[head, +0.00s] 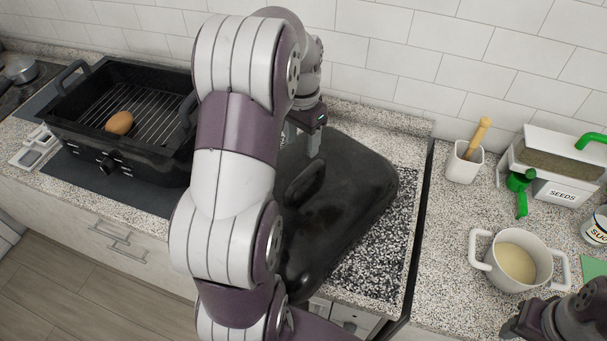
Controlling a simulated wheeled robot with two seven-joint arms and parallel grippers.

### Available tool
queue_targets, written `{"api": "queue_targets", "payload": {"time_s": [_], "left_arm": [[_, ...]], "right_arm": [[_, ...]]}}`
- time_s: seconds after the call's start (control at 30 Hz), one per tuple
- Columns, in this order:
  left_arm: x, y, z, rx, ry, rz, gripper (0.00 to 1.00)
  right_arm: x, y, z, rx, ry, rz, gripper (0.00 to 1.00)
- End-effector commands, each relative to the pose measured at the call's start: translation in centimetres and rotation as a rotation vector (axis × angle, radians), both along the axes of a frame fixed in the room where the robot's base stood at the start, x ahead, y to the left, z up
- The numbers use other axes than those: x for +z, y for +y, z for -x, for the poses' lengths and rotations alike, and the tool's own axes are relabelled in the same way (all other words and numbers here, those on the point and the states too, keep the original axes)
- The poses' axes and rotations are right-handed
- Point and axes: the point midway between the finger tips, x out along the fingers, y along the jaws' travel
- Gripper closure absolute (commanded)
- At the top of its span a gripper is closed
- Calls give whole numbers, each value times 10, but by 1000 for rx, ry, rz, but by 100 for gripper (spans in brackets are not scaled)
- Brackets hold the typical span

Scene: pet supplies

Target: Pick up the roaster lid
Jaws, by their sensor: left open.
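The roaster lid (345,200) is a large black dome lying on the speckled counter in the middle of the head view. Its raised loop handle (305,184) is near its centre. My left arm covers the lid's left part. My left gripper (314,145) is open, pointing down at the lid's far side, just beyond the handle. I cannot tell whether its fingers touch the lid. The black roaster (75,135) stands uncovered at the left, with a wire rack and a brown egg-shaped item (120,123) inside. Part of my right gripper (520,325) shows at the bottom right.
Right of a dark gap in the counter stand a white cup with a wooden pestle (463,164), a seed box (560,165) with green parts, a white two-handled pot (513,240) and a sugar canister (597,228). A tiled wall closes off the back.

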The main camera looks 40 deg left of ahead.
Motion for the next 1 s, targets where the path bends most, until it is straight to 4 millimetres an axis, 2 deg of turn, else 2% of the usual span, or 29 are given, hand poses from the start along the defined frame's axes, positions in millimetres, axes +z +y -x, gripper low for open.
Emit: {"api": "queue_targets", "payload": {"time_s": [0.03,0.13,0.37,0.53,0.63,0.83,1.0], "left_arm": [[-15,-1,1,-1,3,2,45],[-34,-2,1,-1,4,2,45],[-64,-5,1,-1,2,1,45],[-96,-10,3,1,1,0,45],[-106,-10,3,1,-1,-1,45],[-108,-10,2,0,-3,-2,45],[-108,-10,2,0,-3,-2,100]], "right_arm": [[-6,0,1,0,3,0,57],[3,0,0,0,1,0,57],[14,0,0,0,1,0,57],[25,0,0,0,0,0,57],[26,0,0,0,1,0,57],[25,0,0,0,1,0,57],[25,0,0,0,1,0,57]]}}
